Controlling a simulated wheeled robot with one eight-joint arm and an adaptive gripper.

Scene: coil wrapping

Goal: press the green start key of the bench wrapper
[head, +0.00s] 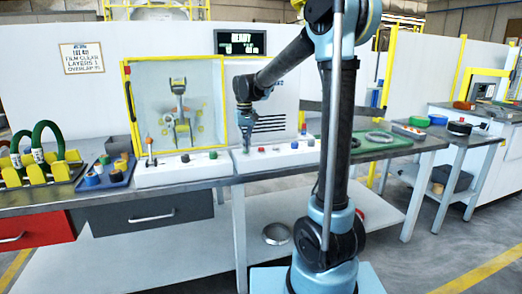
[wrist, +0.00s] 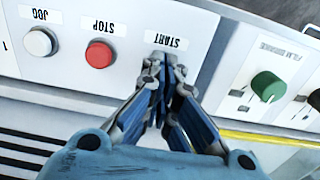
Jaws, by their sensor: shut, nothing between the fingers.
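The bench wrapper's white key panel (wrist: 125,20) fills the upper part of the wrist view, with its labels upside down. The START label (wrist: 166,40) is just beyond my gripper (wrist: 160,68), whose fingers are shut and empty. The fingertips cover the spot by that label, so the green start key is hidden and I cannot tell whether they touch it. The red STOP key (wrist: 99,54) and the white JOG key (wrist: 39,42) show to the left. In the head view my gripper (head: 246,146) points down at the panel, left of the red key (head: 262,149).
A green knob (wrist: 268,86) stands on the neighbouring panel, right of my gripper in the wrist view. The wrapper's yellow-framed guard (head: 127,95) is left of my gripper in the head view. A lit display (head: 240,42) reads READY. Green-wrapped coils (head: 48,140) stand at far left.

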